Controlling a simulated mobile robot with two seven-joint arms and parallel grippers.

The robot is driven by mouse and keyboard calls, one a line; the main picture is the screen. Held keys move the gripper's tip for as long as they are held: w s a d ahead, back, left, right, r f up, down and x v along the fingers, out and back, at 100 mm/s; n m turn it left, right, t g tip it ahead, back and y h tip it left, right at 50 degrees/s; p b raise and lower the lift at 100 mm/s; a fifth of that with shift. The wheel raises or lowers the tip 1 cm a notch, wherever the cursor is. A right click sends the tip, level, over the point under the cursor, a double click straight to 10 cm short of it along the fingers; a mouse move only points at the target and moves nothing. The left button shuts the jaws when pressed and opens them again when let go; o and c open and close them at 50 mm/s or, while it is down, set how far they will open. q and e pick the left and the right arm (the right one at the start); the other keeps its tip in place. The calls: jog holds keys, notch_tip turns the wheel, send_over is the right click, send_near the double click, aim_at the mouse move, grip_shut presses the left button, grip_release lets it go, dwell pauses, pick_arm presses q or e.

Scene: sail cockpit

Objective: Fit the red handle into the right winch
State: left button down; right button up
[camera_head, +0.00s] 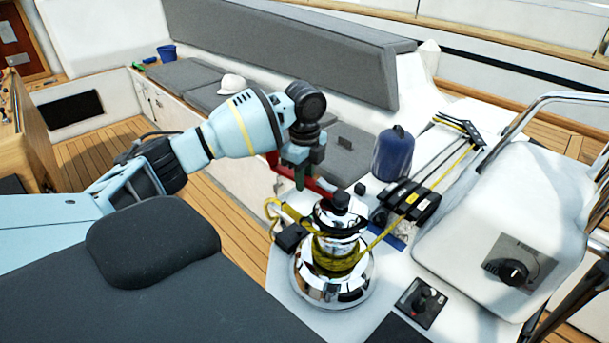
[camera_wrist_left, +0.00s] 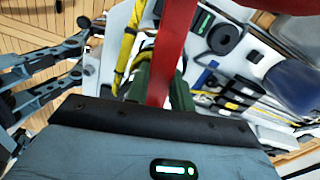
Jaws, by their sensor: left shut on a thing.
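My left gripper (camera_head: 300,178) is shut on the red handle (camera_head: 321,188), with green finger pads on either side of it. In the left wrist view the red handle (camera_wrist_left: 172,50) runs up from between the fingers (camera_wrist_left: 160,90). The right winch (camera_head: 333,262) is a shiny chrome drum with yellow rope wound round its middle. The handle's far end is close to the black piece on the winch top in the head view. I cannot tell whether it is seated, touching or just beside it.
A blue fender-like container (camera_head: 394,155) stands behind the winch. Black rope clutches (camera_head: 412,200) with yellow line lie to its right. A small control panel (camera_head: 421,303) is at the front right. A grey cushion (camera_head: 150,240) fills the front left.

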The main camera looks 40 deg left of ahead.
pick_arm(q)
jog(key=shift+f, duration=0.3)
dwell(0.5)
jog(key=c, duration=1.1)
grip_release()
jog(key=o, duration=0.5)
jog(key=shift+c, duration=0.2)
